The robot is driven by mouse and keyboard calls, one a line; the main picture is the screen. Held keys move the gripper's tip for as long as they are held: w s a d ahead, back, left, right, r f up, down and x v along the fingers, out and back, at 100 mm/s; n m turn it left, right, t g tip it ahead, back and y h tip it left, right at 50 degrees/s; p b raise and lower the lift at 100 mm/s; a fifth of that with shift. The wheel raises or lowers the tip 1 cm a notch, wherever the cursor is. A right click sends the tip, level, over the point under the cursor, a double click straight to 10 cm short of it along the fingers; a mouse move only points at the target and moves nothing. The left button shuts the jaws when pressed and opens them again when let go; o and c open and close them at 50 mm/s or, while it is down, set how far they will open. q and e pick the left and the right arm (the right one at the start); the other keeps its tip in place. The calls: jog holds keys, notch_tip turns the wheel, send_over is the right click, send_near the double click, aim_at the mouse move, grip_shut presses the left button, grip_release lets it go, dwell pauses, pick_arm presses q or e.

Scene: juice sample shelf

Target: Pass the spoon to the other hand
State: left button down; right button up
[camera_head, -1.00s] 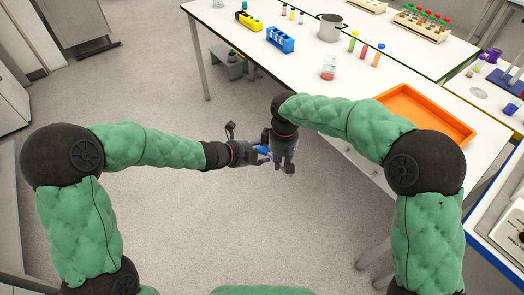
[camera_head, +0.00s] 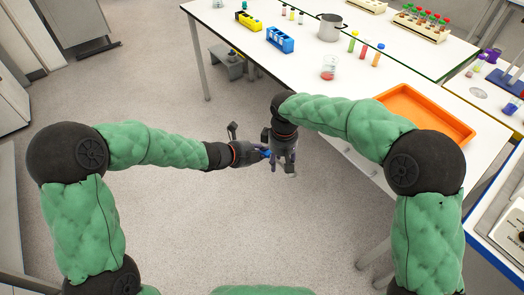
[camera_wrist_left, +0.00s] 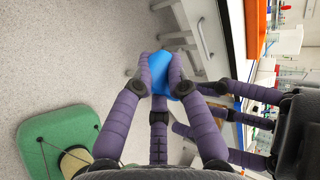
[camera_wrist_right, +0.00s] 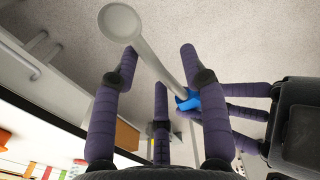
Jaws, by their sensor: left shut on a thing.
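The spoon has a pale bowl (camera_wrist_right: 120,22) and a pale shaft running to a blue handle (camera_wrist_right: 188,100) in the right wrist view. My left gripper (camera_head: 266,154) is shut on the blue handle, which shows between its fingers in the left wrist view (camera_wrist_left: 158,76). My right gripper (camera_head: 287,170) is right beside it, pointing down. In the right wrist view, the fingers of my right gripper (camera_wrist_right: 160,55) are apart, with the spoon's shaft crossing between them. I cannot tell whether either finger touches the shaft.
Both grippers are above open floor in front of the white table (camera_head: 300,75). An orange tray (camera_head: 455,130) lies near the table's edge by my right arm. A beaker (camera_head: 329,67), a pot (camera_head: 330,27) and a blue rack (camera_head: 280,39) stand farther back.

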notch_tip(320, 180, up, 11)
jog(key=s+d+f+g, duration=0.1)
jog(key=s+d+f, duration=0.2)
jog(key=d+f, duration=0.45)
jog(key=s+d+f, duration=0.2)
jog(key=d+f, duration=0.2)
jog(key=f, duration=0.6)
jog(key=s+a+f+m+y, duration=0.2)
jog(key=s+f+m, duration=0.3)
jog(key=s+f, duration=0.3)
jog(key=s+a+f+m+t+y, duration=0.1)
jog(key=s+a+f+m, duration=0.3)
jog(key=s+f, duration=0.4)
notch_tip(320, 180, down, 8)
jog(key=shift+s+a+r+m+y, duration=0.15)
jog(key=shift+s+m+y, duration=0.3)
jog(key=shift+m, duration=0.35)
